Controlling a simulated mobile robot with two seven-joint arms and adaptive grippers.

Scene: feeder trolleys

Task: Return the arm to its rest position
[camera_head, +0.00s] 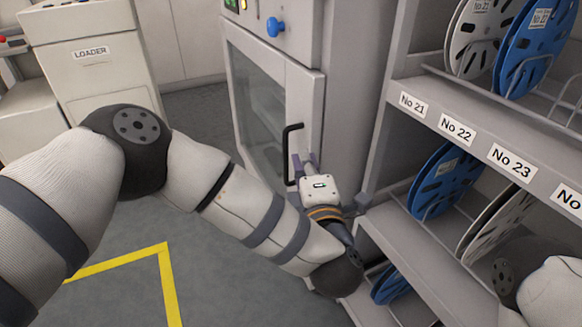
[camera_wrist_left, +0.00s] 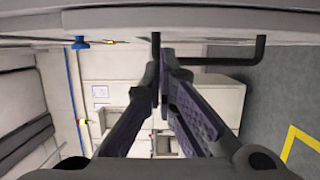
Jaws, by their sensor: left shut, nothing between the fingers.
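My left arm (camera_head: 240,205) reaches in from the left and bends across the picture toward the grey cabinet. My left gripper (camera_head: 303,163) is at the cabinet door, beside the black handle (camera_head: 288,158). Its purple-grey fingers are shut and empty; in the left wrist view the fingertips (camera_wrist_left: 163,62) are together, close to the handle bar (camera_wrist_left: 225,61). I cannot tell whether they touch it. Part of my right arm (camera_head: 545,285) shows at the lower right; its gripper is out of view.
The cabinet door (camera_head: 262,100) with its window looks closed. A shelf rack (camera_head: 470,135) with several blue and white reels stands close on the right of the gripper. A loader machine (camera_head: 95,70) stands at the back left. Floor with a yellow line (camera_head: 165,270) is clear.

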